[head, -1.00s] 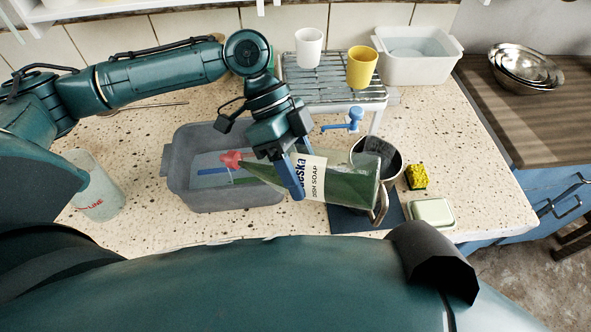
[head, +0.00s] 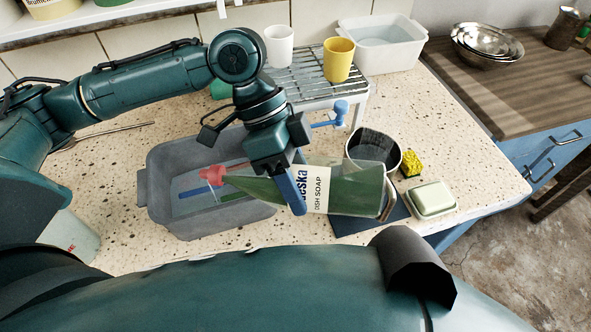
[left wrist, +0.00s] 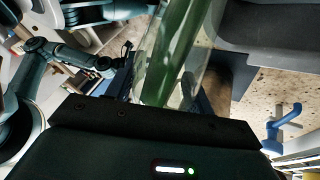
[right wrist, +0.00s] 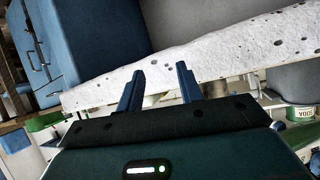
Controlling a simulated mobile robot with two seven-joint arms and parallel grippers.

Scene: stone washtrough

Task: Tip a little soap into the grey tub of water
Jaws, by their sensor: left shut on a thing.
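The dish soap bottle (head: 355,190), clear with green liquid and a white label, is held nearly level in my left gripper (head: 299,205), which is shut on it. Its red cap end (head: 209,174) points left over the grey tub (head: 160,190), slightly above the base end. A thin pale streak shows below the red cap, perhaps soap. The tub has blue and green things in it. In the left wrist view the bottle (left wrist: 172,55) fills the space between my fingers. My right gripper (right wrist: 158,85) is open and empty in the right wrist view, beside the counter edge.
A dark pot (head: 372,148) stands on a dark blue mat (head: 350,224), with a yellow sponge (head: 412,163) and a soap dish (head: 432,199) to its right. A wire rack (head: 305,75) behind bears a white cup (head: 279,45) and a yellow cup (head: 339,59).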

